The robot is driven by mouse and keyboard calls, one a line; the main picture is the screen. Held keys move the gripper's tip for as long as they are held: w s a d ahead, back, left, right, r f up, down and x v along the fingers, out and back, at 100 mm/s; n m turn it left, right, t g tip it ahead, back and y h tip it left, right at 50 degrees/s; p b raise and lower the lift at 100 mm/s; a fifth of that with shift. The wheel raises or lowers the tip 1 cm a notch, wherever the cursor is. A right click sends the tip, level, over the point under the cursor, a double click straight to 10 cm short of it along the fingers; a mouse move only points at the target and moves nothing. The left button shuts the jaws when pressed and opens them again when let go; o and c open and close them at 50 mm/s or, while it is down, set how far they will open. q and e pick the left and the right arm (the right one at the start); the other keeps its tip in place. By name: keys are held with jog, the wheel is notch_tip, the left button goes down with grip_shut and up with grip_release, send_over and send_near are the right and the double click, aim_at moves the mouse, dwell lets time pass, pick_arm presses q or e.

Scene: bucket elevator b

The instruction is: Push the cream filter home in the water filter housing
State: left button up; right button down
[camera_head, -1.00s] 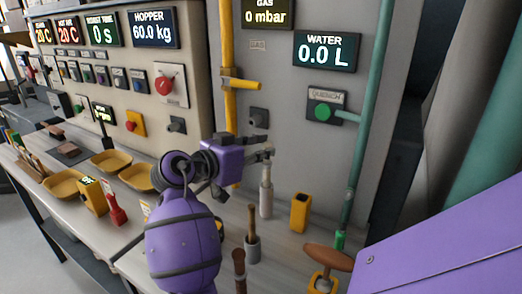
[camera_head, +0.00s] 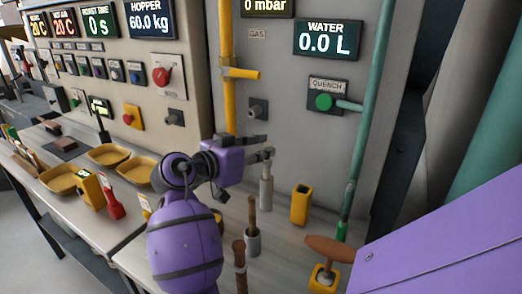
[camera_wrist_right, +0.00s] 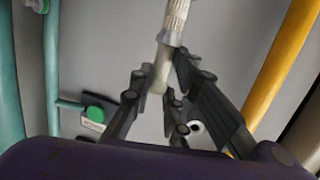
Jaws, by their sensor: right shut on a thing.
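The cream filter (camera_head: 266,190) is a pale upright cylinder at the back of the bench, in front of the grey panel. In the right wrist view the filter (camera_wrist_right: 178,18) has a ribbed cream body, a grey ring and a narrower stem. My right gripper (camera_head: 268,153) is at the top of it, shut on the stem, and its dark fingers (camera_wrist_right: 160,92) stand on both sides there. The foot of the filter is too small to tell whether it sits in a housing. I cannot make out the water filter housing for certain. My left gripper is not in view.
A yellow box (camera_head: 300,205) stands right of the filter. A grey cup with a wooden handle (camera_head: 252,242) is in front. A green pipe (camera_head: 365,120) and a yellow pipe (camera_head: 228,100) flank the panel. The water display (camera_head: 327,40) reads 0.0 L.

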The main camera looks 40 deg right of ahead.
aim_at(263, 165)
jog(key=shift+f+b, duration=1.2)
jog(key=shift+f, duration=0.85)
jog(key=c, duration=1.6)
grip_release()
jog(key=v, duration=1.2)
jog(key=shift+f, duration=0.1)
